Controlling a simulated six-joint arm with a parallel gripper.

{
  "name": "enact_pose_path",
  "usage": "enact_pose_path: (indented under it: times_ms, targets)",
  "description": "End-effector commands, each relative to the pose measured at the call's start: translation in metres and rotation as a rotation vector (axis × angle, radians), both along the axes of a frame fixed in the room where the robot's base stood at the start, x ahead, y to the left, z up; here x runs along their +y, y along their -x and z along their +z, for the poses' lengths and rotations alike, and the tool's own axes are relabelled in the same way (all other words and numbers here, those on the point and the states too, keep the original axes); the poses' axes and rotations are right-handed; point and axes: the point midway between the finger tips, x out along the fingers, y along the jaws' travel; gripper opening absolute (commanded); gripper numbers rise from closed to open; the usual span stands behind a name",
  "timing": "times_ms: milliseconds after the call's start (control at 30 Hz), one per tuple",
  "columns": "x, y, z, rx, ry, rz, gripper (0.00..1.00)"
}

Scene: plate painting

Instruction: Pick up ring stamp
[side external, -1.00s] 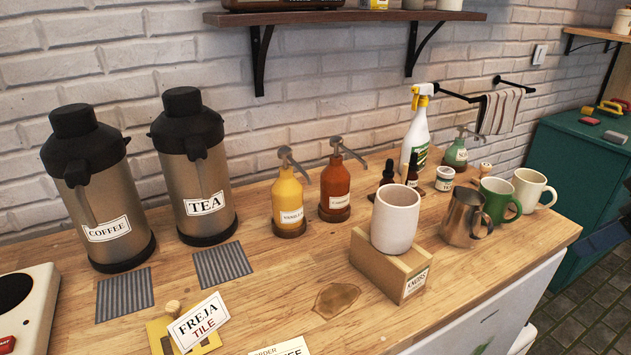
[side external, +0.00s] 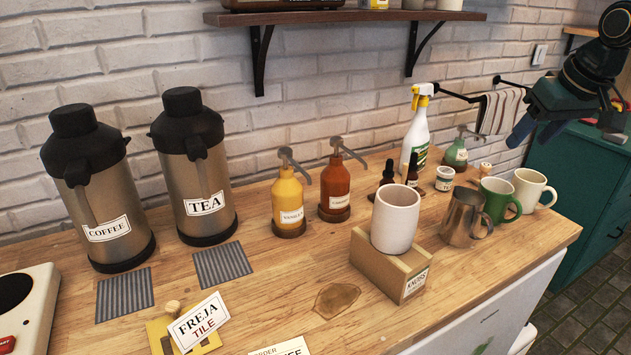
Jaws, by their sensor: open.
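My gripper (side external: 566,122) is at the upper right, in the air beyond the right end of the counter. Its fingers are apart with nothing between them. No object is clearly marked as the ring stamp. A small wooden knob (side external: 173,307) shows above a yellow pad (side external: 158,331) at the front left, partly hidden by the FREJA TILE card (side external: 203,322). Another small wooden-topped piece (side external: 486,168) stands behind the green mug at the right. I cannot tell which one is the ring stamp. My gripper is far from the knob and nearer the second piece, touching neither.
A green mug (side external: 499,202), cream mug (side external: 533,188) and metal pitcher (side external: 464,217) crowd the right end. A white cup (side external: 394,219) stands on a KNOBS box (side external: 386,268). Pump bottles and a spray bottle (side external: 415,133) line the back. A brown puddle (side external: 337,300) lies mid-counter.

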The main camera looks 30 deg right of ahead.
Motion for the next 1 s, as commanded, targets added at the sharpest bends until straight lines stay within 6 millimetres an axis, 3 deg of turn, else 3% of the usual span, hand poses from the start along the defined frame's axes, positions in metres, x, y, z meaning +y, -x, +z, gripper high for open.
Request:
enact_pose_path:
  times_ms: [200, 500, 800, 1000]
  targets:
    - [-0.04, -0.05, -0.007, 0.015, -0.005, -0.073, 0.54]
    - [-0.103, -0.109, -0.031, 0.032, -0.011, -0.171, 0.54]
    - [-0.174, -0.154, -0.072, 0.047, -0.017, -0.266, 0.54]
    - [-0.207, -0.169, -0.095, 0.051, -0.02, -0.31, 0.54]
